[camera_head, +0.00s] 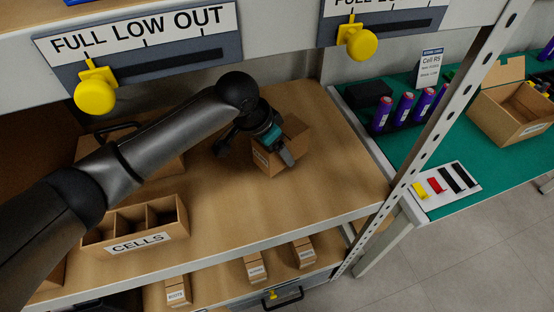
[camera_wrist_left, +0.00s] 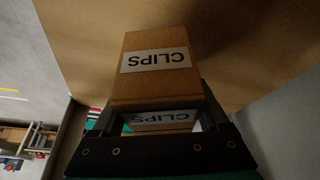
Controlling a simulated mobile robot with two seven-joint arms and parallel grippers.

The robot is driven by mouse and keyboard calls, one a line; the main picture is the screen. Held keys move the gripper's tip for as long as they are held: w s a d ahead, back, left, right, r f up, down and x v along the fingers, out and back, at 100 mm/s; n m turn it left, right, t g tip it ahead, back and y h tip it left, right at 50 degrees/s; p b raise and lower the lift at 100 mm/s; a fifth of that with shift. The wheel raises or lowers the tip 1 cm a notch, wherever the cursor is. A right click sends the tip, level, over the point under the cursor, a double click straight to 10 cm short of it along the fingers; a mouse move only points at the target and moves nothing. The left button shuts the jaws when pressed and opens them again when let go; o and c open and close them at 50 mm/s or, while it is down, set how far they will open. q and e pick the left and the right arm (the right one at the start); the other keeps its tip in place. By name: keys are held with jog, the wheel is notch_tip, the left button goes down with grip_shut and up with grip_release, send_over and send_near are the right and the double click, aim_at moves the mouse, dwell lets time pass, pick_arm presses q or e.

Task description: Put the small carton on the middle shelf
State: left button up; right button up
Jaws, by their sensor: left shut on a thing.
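The small carton (camera_head: 262,163) is brown cardboard with a white label. In the left wrist view the carton (camera_wrist_left: 150,85) shows a label reading CLIPS, upside down in the picture. My left gripper (camera_head: 284,147) is shut on the carton, with its fingers on either side of it. The carton is over the right part of the wooden shelf (camera_head: 330,190), tilted in the head view; whether it touches the board I cannot tell. My left arm reaches in from the left across the shelf. My right gripper is not in view.
A divided CELLS box (camera_head: 140,226) stands at the shelf's front left. Small cartons (camera_head: 256,270) sit on the level below. A perforated post (camera_head: 425,150) edges the shelf at right. Yellow knobs (camera_head: 357,42) hang from the level above. A green bench (camera_head: 400,150) stands beyond the post.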

pick_arm(q)
notch_tip(320, 180, down, 3)
jog(key=shift+f+b, duration=0.15)
jog(key=shift+b, duration=0.25)
jog(key=shift+f, duration=0.3)
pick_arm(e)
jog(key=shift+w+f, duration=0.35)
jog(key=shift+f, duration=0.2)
pick_arm(q)
jog(key=o, duration=1.5)
jog(key=shift+f, duration=0.1)
jog(key=shift+r, duration=0.35)
jog(key=p+v, duration=0.3)
jog(key=v, duration=0.8)
jog(key=shift+r, duration=0.3)
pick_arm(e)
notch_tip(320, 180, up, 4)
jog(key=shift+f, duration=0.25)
